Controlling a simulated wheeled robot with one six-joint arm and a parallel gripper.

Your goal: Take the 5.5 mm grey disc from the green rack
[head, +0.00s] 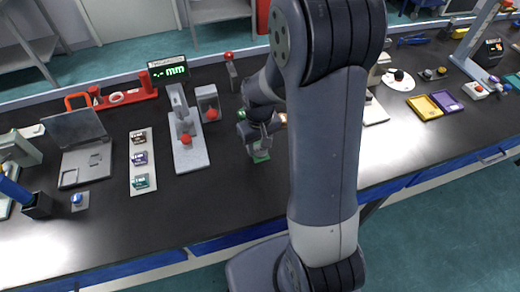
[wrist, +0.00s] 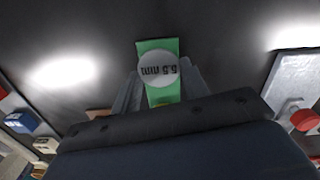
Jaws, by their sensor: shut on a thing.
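In the wrist view, a round grey disc (wrist: 158,69) marked "5.5 mm" sits between the two fingers of my gripper (wrist: 159,80). The green rack (wrist: 157,45) lies under and around it, on the dark bench. My gripper is shut on the disc, at the rack. In the head view, my gripper (head: 259,145) points down at the green rack (head: 261,157), of which only a small part shows. The disc is hidden there by my gripper and arm. I cannot tell whether the disc is clear of the rack.
A thickness gauge on a pale base (head: 190,157) stands left of my gripper, with a display reading "-.- mm" (head: 168,71) behind it. A white strip with several small coloured blocks (head: 143,170) lies farther left. Yellow (head: 424,107) and purple (head: 447,101) trays lie right. The front bench is clear.

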